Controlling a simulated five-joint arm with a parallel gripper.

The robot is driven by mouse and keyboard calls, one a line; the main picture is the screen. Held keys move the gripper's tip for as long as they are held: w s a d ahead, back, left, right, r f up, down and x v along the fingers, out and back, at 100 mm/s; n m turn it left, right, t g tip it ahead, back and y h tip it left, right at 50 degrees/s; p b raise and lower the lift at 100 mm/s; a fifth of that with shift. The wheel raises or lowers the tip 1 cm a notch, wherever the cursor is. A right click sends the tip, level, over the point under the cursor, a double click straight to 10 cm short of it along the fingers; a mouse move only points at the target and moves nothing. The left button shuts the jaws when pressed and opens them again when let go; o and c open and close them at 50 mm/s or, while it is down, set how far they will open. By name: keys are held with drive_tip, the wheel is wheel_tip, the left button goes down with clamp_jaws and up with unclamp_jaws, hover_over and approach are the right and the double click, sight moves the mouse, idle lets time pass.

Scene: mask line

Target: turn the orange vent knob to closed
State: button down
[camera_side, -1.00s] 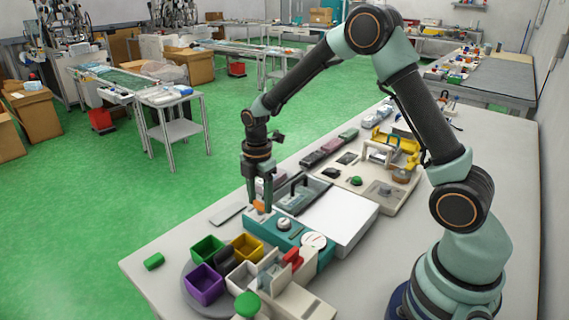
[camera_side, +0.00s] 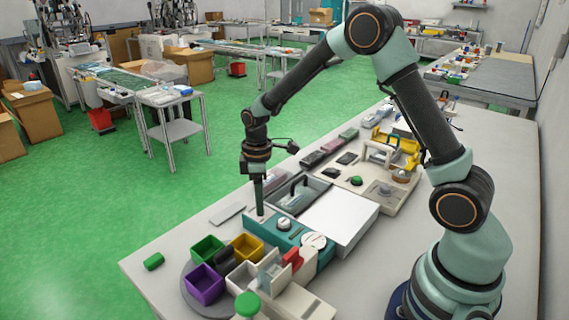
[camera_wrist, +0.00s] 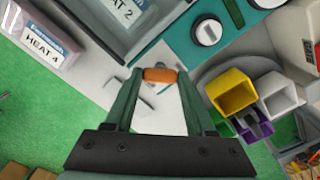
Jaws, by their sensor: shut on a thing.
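The orange vent knob (camera_wrist: 160,75) shows in the wrist view between the two fingertips of my gripper (camera_wrist: 160,80), with a finger touching each end. In the side view my gripper (camera_side: 260,212) points straight down at the left end of the teal panel (camera_side: 300,237), seen edge-on. The finger hides nearly all of the knob there. The teal panel also shows in the wrist view (camera_wrist: 178,45). I cannot read any open or closed marking near the knob.
A white dial (camera_side: 284,224) sits beside the knob on the panel. Yellow (camera_side: 247,247), green (camera_side: 207,249) and purple (camera_side: 205,285) bins stand in front. A green block (camera_side: 154,261) lies on bare table at left.

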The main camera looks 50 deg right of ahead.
drive_tip(key=m, duration=0.4)
drive_tip(key=shift+r+m, duration=0.1)
drive_tip(key=shift+m, duration=2.1)
drive_tip(key=shift+c, duration=1.2)
unclamp_jaws()
wheel_tip(320, 180, up, 12)
